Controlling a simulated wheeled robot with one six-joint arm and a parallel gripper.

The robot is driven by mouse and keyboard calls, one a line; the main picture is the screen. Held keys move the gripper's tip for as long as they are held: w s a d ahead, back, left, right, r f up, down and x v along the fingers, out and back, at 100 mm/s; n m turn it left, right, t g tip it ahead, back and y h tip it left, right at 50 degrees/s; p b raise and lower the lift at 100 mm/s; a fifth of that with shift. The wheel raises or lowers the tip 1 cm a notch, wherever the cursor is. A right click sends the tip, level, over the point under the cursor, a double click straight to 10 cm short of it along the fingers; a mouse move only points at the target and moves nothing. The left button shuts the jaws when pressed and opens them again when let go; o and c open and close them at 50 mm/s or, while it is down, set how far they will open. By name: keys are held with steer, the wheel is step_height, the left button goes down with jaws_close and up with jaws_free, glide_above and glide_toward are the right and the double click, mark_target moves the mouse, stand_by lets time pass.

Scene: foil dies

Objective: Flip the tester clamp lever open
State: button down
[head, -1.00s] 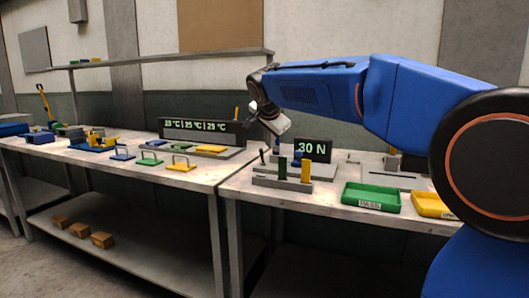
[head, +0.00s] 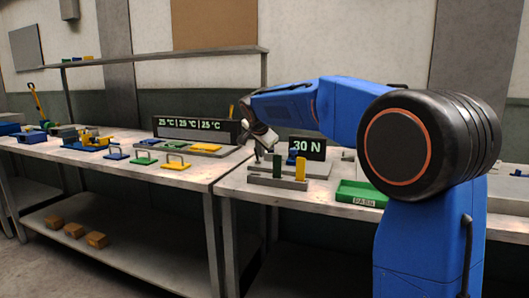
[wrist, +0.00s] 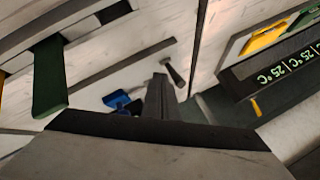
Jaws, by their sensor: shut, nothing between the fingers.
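The tester has a dark display reading 30 N (head: 307,148) and a small blue clamp part (head: 292,158) in front of it. The blue part also shows in the wrist view (wrist: 122,103), left of the fingers. A short dark handle (wrist: 175,72), which looks like the clamp lever, stands just beyond and right of the fingertips in the wrist view. I cannot tell whether they touch. My gripper (head: 268,146) is shut and empty above the left side of the tester; its narrow fingers show in the wrist view (wrist: 160,88).
A grey rack (head: 266,181) with an upright green strip (head: 278,165) and a yellow strip (head: 300,168) stands in front of the tester. A green tray (head: 358,194) lies to the right. The 25 °C station (head: 197,129) stands on the left bench, across a gap.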

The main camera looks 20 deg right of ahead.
steer(key=shift+w+a+r, duration=0.1)
steer(key=shift+w+a, duration=0.15)
steer(key=shift+w, duration=0.3)
steer(key=shift+r, duration=0.1)
steer(key=shift+w+d+r+g, duration=0.1)
steer(key=shift+w+d+g, duration=0.1)
steer(key=shift+g, duration=0.1)
steer(key=shift+w+d+r+g+y, duration=0.1)
steer(key=shift+w+r+g+y, duration=0.1)
steer(key=shift+g+y, duration=0.15)
steer(key=shift+w+d+r+g+y, duration=0.1)
steer(key=shift+w+d+g+y, duration=0.25)
steer(key=shift+w+g+y, duration=0.15)
steer(key=shift+w+d+r+m+g+y, duration=0.2)
steer(key=shift+w+d+m+g+y, duration=0.25)
steer(key=shift+w+g+y, duration=0.55)
steer(key=shift+s+h, duration=0.25)
steer(key=shift+s, duration=0.05)
steer(key=shift+r, duration=0.15)
steer(key=shift+d+r, duration=0.1)
steer(key=shift+r, duration=0.6)
